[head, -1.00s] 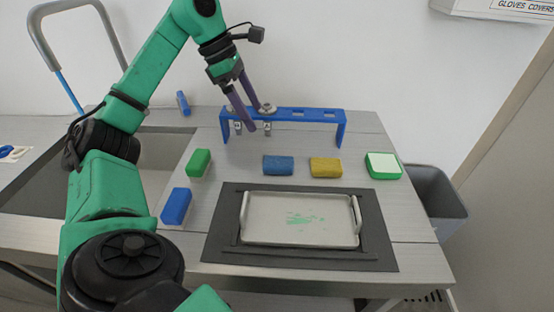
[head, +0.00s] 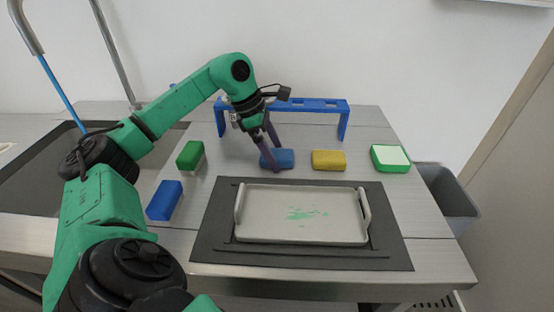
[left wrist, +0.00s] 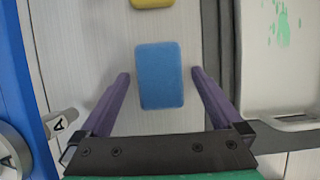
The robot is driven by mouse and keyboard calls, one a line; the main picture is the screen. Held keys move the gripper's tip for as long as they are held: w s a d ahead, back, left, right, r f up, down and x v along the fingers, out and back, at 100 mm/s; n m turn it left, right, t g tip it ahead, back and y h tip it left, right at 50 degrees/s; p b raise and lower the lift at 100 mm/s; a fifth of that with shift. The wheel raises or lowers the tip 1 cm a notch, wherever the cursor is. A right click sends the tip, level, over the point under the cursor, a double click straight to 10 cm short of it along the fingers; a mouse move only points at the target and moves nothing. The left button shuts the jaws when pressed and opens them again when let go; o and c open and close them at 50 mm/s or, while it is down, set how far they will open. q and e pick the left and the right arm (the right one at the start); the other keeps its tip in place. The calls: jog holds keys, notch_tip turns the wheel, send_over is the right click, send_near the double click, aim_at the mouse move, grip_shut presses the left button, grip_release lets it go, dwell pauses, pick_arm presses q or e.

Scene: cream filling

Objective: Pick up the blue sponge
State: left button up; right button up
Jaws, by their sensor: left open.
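The blue sponge (head: 284,158) lies flat on the metal table behind the tray, left of a yellow sponge (head: 328,159). My left gripper (head: 264,164) is open and reaches down at the blue sponge, its purple fingers partly covering it in the head view. In the left wrist view the blue sponge (left wrist: 160,85) lies between and just beyond the open fingertips (left wrist: 160,73), with a gap on each side. No grip on it shows. My right gripper is not in view.
A grey tray (head: 238,226) with green stains sits on a dark mat (head: 215,245) in front. A blue rack (head: 343,122) stands behind. Green (head: 190,154) and blue (head: 165,200) blocks lie left. A green-edged white block (head: 390,157) lies right. A sink (head: 45,170) is far left.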

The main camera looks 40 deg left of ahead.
aim_at(274, 153)
pick_arm(q)
jog(key=shift+w+f, duration=0.1)
jog(key=shift+f, duration=0.1)
jog(key=c, duration=1.3)
notch_tip(274, 153, up, 20)
jog(key=p, duration=0.7)
jog(key=shift+r+p, duration=0.1)
jog(key=shift+p, duration=0.3)
